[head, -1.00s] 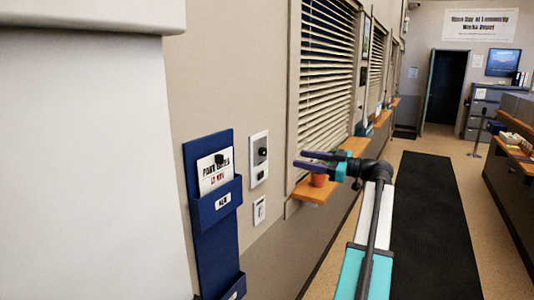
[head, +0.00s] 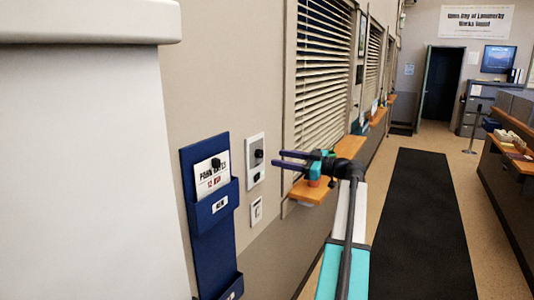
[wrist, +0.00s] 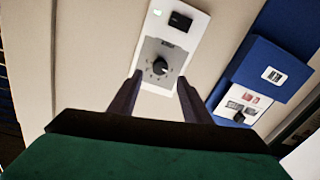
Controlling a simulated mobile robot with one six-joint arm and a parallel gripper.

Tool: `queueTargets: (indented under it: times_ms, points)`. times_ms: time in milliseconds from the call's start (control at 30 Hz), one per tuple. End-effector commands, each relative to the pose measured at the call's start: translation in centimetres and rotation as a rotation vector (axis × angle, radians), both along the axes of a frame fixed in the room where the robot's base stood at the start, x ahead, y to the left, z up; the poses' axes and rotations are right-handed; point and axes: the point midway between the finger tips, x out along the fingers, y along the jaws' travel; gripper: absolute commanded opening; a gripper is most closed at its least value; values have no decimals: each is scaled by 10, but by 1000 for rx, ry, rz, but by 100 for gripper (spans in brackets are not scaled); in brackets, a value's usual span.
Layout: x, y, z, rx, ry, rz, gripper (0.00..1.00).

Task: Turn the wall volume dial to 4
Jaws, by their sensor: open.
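The volume dial is a round black knob (wrist: 160,67) on a grey plate with small scale marks around it, on a white wall panel (wrist: 194,32). The number it points to is too small to read. In the head view the dial (head: 258,154) shows on the panel (head: 250,177) on the left wall. My gripper (head: 275,159) is open and empty, with its dark fingers pointing at the panel from the right. In the wrist view the fingertips of my gripper (wrist: 160,76) appear on either side of the knob; contact is not visible.
A blue wall pocket (head: 212,250) with a paper card (head: 211,180) hangs beside the panel. A white switch plate (head: 256,211) is below it. A white block fills the near left. The dark floor mat (head: 420,230) is clear.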

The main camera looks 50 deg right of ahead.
Motion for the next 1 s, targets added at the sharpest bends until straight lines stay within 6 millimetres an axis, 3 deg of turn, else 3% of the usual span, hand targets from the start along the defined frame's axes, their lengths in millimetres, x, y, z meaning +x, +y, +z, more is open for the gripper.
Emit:
queueTargets:
  times_ms: [300,500,933,1000]
  points:
    - [44,13,2,1,1,1,44]
    - [62,18,2,0,0,0,44]
    - [66,19,0,0,-1,-3,44]
    - [66,19,0,0,0,-2,32]
